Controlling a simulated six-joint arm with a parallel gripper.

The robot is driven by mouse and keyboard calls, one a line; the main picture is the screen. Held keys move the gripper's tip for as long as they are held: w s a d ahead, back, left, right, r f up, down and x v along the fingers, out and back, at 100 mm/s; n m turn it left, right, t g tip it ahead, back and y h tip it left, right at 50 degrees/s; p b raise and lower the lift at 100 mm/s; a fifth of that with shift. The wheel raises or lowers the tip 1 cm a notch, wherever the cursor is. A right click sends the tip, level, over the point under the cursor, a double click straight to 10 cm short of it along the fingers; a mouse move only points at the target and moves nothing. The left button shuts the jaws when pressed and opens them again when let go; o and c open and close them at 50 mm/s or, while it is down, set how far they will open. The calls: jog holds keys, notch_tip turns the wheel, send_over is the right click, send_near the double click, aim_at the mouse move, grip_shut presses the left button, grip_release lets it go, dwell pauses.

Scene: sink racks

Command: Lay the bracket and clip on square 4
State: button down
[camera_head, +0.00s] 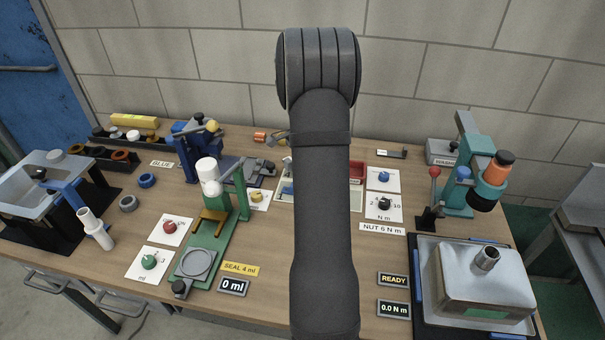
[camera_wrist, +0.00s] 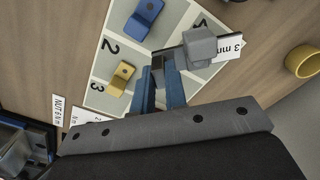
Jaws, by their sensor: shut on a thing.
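My gripper (camera_wrist: 160,72) is shut on a grey bracket (camera_wrist: 200,45), whose raised block shows just beyond the fingertips in the wrist view. It is over the numbered white card (camera_wrist: 112,28), close to the printed 4. I cannot tell whether the bracket touches the card. A blue bracket (camera_wrist: 148,10) lies on the card near the 2, and a yellow bracket (camera_wrist: 121,78) lies near the 3. I cannot make out a separate clip. In the head view my arm hides the gripper and most of the card.
A "3 mm" label (camera_wrist: 230,48) lies at the card's right edge, partly behind the bracket. A yellow ring (camera_wrist: 302,62) stands to its right. In the head view a green press (camera_head: 213,230) stands left of my arm and a teal press (camera_head: 475,175) right. Bare wood lies between card and ring.

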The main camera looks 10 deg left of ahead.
jog(key=shift+f, duration=1.7)
jog(key=shift+f, duration=0.15)
jog(key=c, duration=1.5)
grip_release()
jog(key=shift+o, duration=0.2)
notch_tip(320, 180, up, 12)
jog(key=shift+r, duration=0.2)
